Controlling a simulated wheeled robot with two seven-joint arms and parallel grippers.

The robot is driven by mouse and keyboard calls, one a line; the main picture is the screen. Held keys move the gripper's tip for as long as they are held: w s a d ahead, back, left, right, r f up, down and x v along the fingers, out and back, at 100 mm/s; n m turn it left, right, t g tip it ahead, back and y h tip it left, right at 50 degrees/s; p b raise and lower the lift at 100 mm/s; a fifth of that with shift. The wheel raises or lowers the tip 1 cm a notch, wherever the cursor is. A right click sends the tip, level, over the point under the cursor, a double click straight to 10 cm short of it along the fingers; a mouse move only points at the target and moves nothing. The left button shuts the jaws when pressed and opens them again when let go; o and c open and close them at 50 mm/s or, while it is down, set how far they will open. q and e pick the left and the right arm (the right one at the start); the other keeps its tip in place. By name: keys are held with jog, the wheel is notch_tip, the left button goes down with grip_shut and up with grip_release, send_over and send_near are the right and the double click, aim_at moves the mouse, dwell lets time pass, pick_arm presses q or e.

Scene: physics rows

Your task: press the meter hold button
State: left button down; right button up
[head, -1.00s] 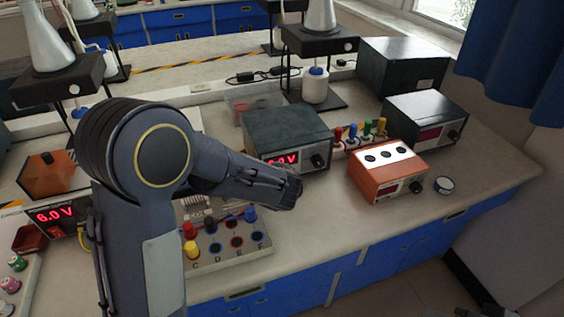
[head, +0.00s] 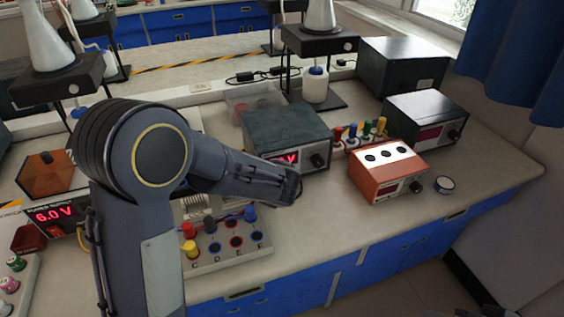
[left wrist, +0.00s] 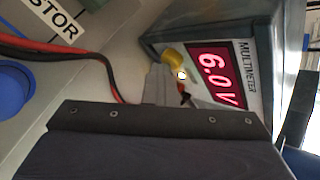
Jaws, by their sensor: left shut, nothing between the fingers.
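The multimeter (head: 288,130) is a dark grey-green box with a light front panel at the middle of the bench. Its red display reads 6.0 V in the left wrist view (left wrist: 217,77); my arm partly hides it in the head view. A round yellow part (left wrist: 173,58) with a small bright ring below it stands beside the display; I cannot tell for sure that this is the hold button. My left gripper (head: 291,190) is shut and empty, in front of the meter. Its tip (left wrist: 160,84) shows close to the yellow part; contact cannot be told.
A component board (head: 225,250) with coloured posts lies below my left arm. Red and black leads (left wrist: 75,55) run towards the meter front. An orange instrument (head: 388,178) stands to the right, with a small round tin (head: 445,184) beside it. Bare bench lies in front of the orange instrument.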

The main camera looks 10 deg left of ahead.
pick_arm(q)
jog(key=shift+s, duration=0.2)
jog(key=shift+s+d+b, duration=0.45)
jog(key=shift+s, duration=0.1)
jog(key=shift+s+d+b, duration=0.3)
jog(key=shift+s+d, duration=0.35)
jog(key=shift+s, duration=0.35)
jog(key=shift+s+d+b, duration=0.3)
jog(key=shift+s+d, duration=0.35)
jog(key=shift+s, duration=0.35)
jog(key=shift+f, duration=0.1)
